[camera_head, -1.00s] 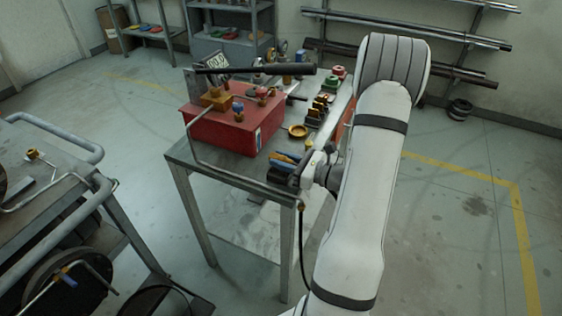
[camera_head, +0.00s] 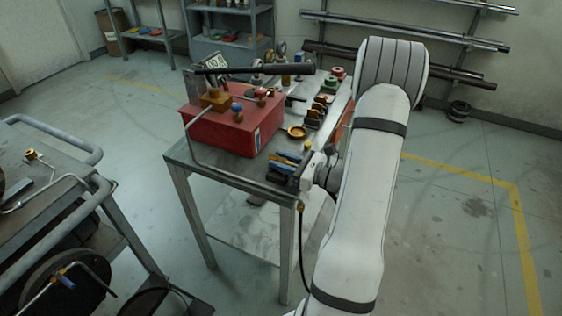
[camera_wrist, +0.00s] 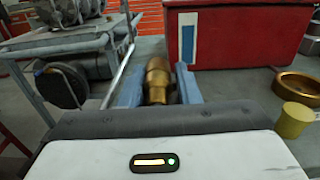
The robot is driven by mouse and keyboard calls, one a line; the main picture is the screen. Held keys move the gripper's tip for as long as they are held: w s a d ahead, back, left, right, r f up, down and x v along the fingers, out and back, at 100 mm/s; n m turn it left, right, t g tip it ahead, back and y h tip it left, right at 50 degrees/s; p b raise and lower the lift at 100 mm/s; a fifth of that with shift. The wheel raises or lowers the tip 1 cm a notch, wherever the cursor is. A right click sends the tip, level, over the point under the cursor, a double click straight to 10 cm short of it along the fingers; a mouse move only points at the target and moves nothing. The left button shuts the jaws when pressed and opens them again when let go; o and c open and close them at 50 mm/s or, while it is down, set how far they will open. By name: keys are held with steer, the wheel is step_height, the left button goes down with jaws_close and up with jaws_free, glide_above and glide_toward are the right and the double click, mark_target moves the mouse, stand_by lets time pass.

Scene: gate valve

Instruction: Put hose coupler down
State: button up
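The hose coupler (camera_wrist: 158,82) is a brass, stepped cylinder. In the wrist view it lies between the two blue fingers of my gripper (camera_wrist: 160,90), with a finger along each side and no clear gap. In the head view my gripper (camera_head: 285,165) is low over the near right corner of the metal workbench (camera_head: 235,168). The coupler is hard to make out there. I cannot tell whether its underside touches the bench top.
A red box (camera_head: 222,130) stands behind and left of the gripper. A brass ring dish (camera_head: 297,132) and a small yellow cylinder (camera_wrist: 295,120) are close by on the right in the wrist view. A grey cart (camera_head: 85,190) stands to the left.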

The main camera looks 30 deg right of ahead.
steer(key=shift+s+a+f, duration=0.15)
steer(key=shift+f, duration=0.2)
steer(key=shift+s+a+f, duration=0.1)
steer(key=shift+f, duration=0.25)
steer(key=shift+r+p, duration=0.5)
steer(key=shift+r, duration=0.05)
steer(key=v, duration=1.1)
steer(key=a+r+n+g, duration=0.1)
steer(key=a+n+g, duration=0.1)
steer(key=a+r+n+g+y, duration=0.1)
steer(key=a+n+g, duration=0.1)
steer(key=a, duration=0.1)
steer(key=a+r+n+g+y, duration=0.1)
steer(key=a+g, duration=0.1)
steer(key=a, duration=0.1)
steer(key=shift+s+r+n, duration=0.15)
steer(key=shift+n, duration=0.25)
steer(key=shift+s+a+r+n+g+h, duration=1.35)
steer(key=shift+a+n+h, duration=0.8)
steer(key=shift+n, duration=1.6)
steer(key=shift+s+a+r+n+g+h, duration=0.9)
steer(key=shift+s+a+n+h, duration=1.05)
steer(key=shift+n, duration=1.85)
steer(key=shift+s+a+r+n+g+h, duration=1.2)
steer(key=shift+a+n+h, duration=1.1)
steer(key=shift+n, duration=1.45)
